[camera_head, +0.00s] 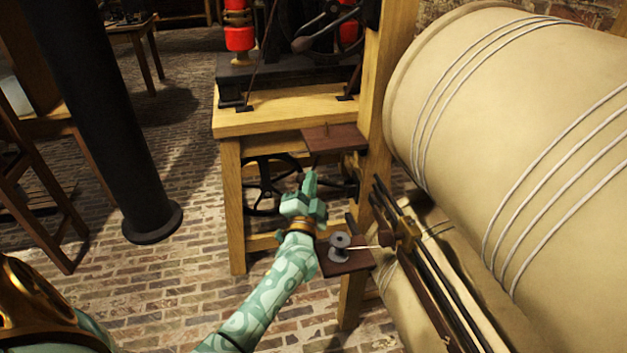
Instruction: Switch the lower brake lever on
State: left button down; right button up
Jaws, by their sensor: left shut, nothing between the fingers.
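My left gripper (309,182) is at the end of my pale green patterned arm, which comes up from the bottom left. Its fingers are shut and hold nothing. They point up and away, just below a small reddish-brown board (335,139) with a thin peg on the wooden frame. A lower brown board (346,262) with a grey spool (340,245) on it lies to the right of my left wrist. I cannot tell for certain which part is the lower brake lever, or its position. My right gripper is not in view.
A large cream drum (490,110) wound with cords fills the right side. Dark rods (388,210) run beside it. A wooden bench (262,118) with dark machinery stands ahead, and a black wheel (262,185) is under it. A black column (95,110) stands at left. Brick floor lies clear between.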

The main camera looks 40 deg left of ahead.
pick_arm(q)
notch_tip(320, 180, down, 7)
jog(key=s+a+n+y+b, duration=0.1)
jog(key=n+y+b, duration=0.1)
jog(key=n+b, duration=0.1)
jog(key=shift+s+r+n+y, duration=0.15)
jog(key=shift+n+y, duration=0.15)
jog(key=shift+n, duration=0.5)
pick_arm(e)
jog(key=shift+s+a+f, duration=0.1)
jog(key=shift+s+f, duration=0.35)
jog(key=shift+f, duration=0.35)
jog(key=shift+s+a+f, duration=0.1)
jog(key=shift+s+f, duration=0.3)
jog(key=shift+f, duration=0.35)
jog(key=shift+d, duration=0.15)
